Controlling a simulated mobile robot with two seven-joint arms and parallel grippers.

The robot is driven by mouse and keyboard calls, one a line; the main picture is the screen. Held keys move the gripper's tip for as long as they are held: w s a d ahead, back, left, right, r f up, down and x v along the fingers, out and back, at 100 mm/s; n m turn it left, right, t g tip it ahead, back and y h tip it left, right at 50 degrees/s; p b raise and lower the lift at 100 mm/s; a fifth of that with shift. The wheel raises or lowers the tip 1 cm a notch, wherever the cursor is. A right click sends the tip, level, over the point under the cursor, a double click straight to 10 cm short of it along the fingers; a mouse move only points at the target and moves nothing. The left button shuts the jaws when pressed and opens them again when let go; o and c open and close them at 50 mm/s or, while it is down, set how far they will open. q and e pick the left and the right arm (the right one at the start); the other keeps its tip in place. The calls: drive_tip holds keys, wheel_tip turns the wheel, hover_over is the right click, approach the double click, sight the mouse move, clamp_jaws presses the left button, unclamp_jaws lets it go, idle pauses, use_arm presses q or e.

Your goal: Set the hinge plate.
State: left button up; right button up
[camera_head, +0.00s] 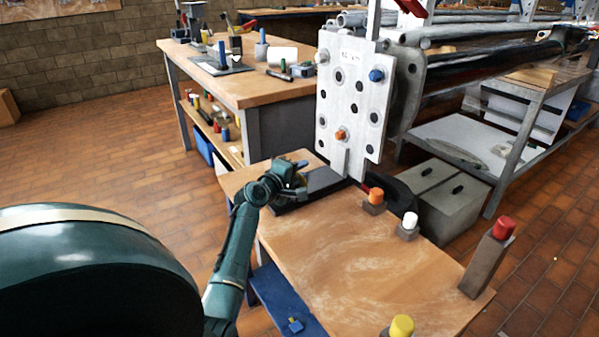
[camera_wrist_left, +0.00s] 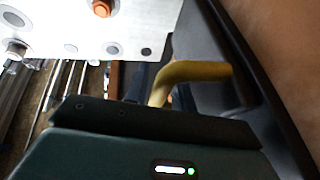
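A pale upright plate (camera_head: 351,140) with several dark holes stands against the round mast flange (camera_head: 408,85). It carries a blue bolt head (camera_head: 376,75) and an orange one (camera_head: 340,134). In the left wrist view the plate (camera_wrist_left: 125,28) fills the top left. My left gripper (camera_head: 299,178) is low at the left end of a dark tray (camera_head: 325,181), left of the plate and apart from it. A bent yellow handle (camera_wrist_left: 190,70) shows just beyond my gripper body in the wrist view. The fingertips are hidden, so their grip cannot be told. My right gripper is out of view.
The wooden bench (camera_head: 350,260) holds blocks with orange (camera_head: 376,195), white (camera_head: 410,219), red (camera_head: 503,227) and yellow (camera_head: 401,326) caps. A grey box (camera_head: 447,205) stands behind it. Another workbench (camera_head: 262,88) with tools is at the back left. The bench's middle is clear.

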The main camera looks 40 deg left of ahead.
sight(335, 158)
use_arm(q)
clamp_jaws()
drive_tip(key=w+d, duration=0.1)
drive_tip(key=w, duration=0.2)
drive_tip(key=w+b, duration=0.1)
drive_tip(key=w, duration=0.2)
drive_tip(key=w+d, duration=0.1)
drive_tip(key=w, duration=0.2)
drive_tip(key=shift+w+d+f, duration=0.1)
drive_tip(key=shift+d, duration=0.25)
drive_tip(key=shift+w+d+b, duration=0.1)
drive_tip(key=shift+w+b, duration=0.2)
drive_tip(key=shift+w, duration=0.05)
drive_tip(key=shift+r, duration=0.25)
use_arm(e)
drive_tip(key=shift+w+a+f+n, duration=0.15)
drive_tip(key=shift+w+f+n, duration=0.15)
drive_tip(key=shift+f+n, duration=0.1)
use_arm(q)
drive_tip(key=shift+o, duration=0.5)
unclamp_jaws()
drive_tip(key=shift+w+d, duration=0.1)
drive_tip(key=shift+o, duration=1)
drive_tip(key=shift+f, duration=0.1)
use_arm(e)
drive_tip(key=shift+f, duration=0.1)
